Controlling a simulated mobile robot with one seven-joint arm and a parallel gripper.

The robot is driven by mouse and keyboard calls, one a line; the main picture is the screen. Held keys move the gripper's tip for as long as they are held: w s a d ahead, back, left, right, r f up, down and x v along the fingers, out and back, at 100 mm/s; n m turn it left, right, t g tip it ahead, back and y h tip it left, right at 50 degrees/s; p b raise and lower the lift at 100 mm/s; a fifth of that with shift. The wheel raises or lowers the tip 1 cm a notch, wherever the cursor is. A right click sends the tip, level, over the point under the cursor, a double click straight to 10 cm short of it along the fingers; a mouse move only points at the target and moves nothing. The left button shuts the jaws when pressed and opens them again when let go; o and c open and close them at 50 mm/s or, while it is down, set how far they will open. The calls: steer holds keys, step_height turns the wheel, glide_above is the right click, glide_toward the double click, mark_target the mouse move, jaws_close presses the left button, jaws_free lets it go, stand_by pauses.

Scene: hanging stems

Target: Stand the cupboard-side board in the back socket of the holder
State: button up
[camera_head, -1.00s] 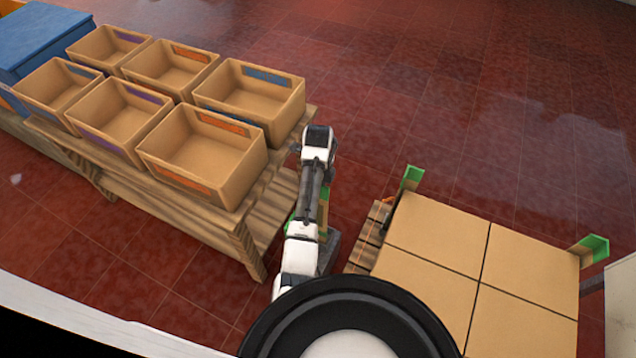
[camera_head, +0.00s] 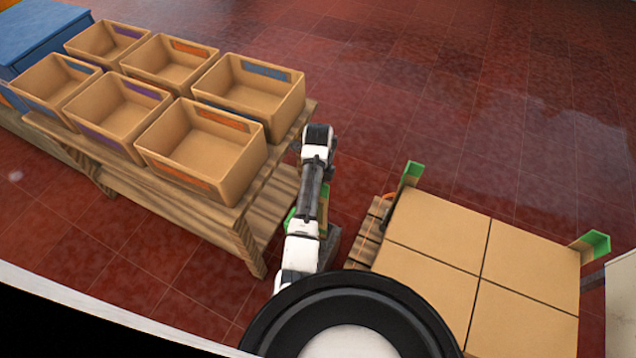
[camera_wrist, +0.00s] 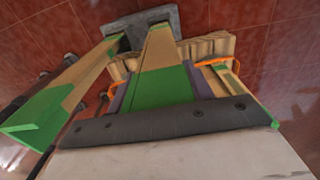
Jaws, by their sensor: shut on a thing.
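In the wrist view my gripper (camera_wrist: 158,88) is shut on a long tan board with a green near end (camera_wrist: 163,62). The board runs away from me, down toward a dark grey holder (camera_wrist: 165,14). Its far end overlaps the holder; I cannot tell whether it sits in a socket. A second tan and green board (camera_wrist: 62,92) leans out from the holder's left part. In the head view the holder (camera_head: 331,246) is partly hidden behind my arm, and a green board piece (camera_head: 324,196) shows beside the arm. My gripper is hidden there.
A wooden table (camera_head: 240,228) with several open bins stands at left. A pallet (camera_head: 364,238) with large cartons (camera_head: 437,222) and green-ended corner boards (camera_head: 412,172) stands at right, close to the holder. An orange strap (camera_wrist: 212,62) lies near the held board. Red floor behind is clear.

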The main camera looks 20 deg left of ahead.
steer(key=shift+f, duration=0.45)
stand_by(0.3)
steer(key=o, duration=1.1)
steer(key=shift+c, duration=0.2)
steer(key=shift+r, duration=0.1)
step_height(320, 180, up, 14)
steer(key=p, duration=0.4)
steer(key=shift+p, duration=0.4)
